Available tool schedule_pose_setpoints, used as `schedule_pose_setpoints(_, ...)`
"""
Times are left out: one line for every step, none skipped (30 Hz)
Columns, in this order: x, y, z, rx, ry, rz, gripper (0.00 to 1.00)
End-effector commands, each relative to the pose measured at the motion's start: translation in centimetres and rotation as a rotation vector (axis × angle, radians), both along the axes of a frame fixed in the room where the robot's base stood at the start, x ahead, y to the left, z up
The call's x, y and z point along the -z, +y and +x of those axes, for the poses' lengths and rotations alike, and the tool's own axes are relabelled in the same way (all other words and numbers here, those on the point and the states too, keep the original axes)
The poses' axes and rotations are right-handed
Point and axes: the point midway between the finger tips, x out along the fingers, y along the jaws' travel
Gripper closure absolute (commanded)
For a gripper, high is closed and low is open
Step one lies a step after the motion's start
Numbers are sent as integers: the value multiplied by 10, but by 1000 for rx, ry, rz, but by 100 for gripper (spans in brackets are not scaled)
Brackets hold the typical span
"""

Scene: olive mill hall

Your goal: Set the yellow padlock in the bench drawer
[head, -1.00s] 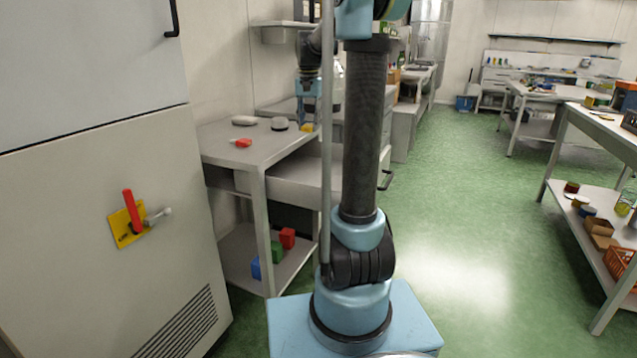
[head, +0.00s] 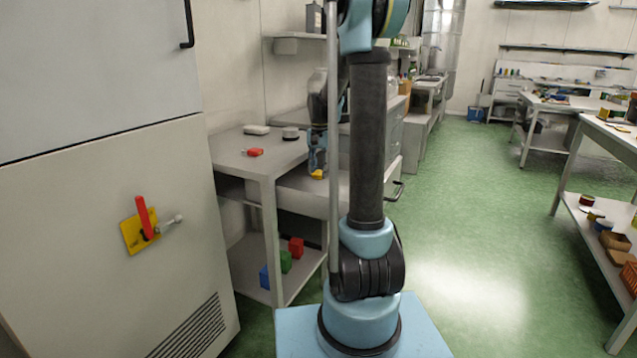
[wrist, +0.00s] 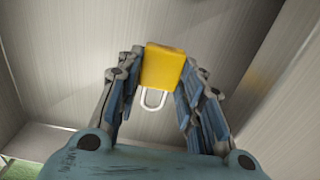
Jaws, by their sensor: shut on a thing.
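The yellow padlock (wrist: 162,68) is between my gripper's fingers (wrist: 160,80) in the wrist view, its pale shackle toward the wrist. My gripper (head: 317,168) is shut on it; the padlock's yellow body (head: 317,174) shows just below the fingertips in the head view. The bench drawer (head: 308,194) stands pulled out from the grey bench (head: 262,160), its handle at the right. The padlock is over or inside the drawer; grey drawer walls (wrist: 268,85) surround it in the wrist view. Its gap to the drawer floor cannot be told.
On the bench top lie a red object (head: 253,152), a white item (head: 256,130) and a dark round item (head: 290,133). Coloured blocks (head: 287,262) sit on the lower shelf. A grey cabinet (head: 100,240) stands at left. Green floor is open at right.

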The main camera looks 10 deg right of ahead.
Motion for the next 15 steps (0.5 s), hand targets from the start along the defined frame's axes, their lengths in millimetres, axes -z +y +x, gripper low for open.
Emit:
schedule_pose_setpoints(3,0,0,0,0,0,92)
schedule_pose_setpoints(4,0,0,0,0,0,92)
schedule_pose_setpoints(5,0,0,0,0,0,92)
schedule_pose_setpoints(7,0,0,0,0,0,92)
schedule_pose_setpoints(8,0,0,0,0,0,92)
schedule_pose_setpoints(12,0,0,0,0,0,92)
schedule_pose_setpoints(15,0,0,0,0,0,92)
schedule_pose_setpoints(18,0,0,0,0,0,92)
schedule_pose_setpoints(24,0,0,0,0,0,92)
schedule_pose_setpoints(28,0,0,0,0,0,92)
schedule_pose_setpoints(32,0,0,0,0,0,92)
schedule_pose_setpoints(37,0,0,0,0,0,92)
schedule_pose_setpoints(40,0,0,0,0,0,92)
schedule_pose_setpoints(42,0,0,0,0,0,92)
schedule_pose_setpoints(44,0,0,0,0,0,92)
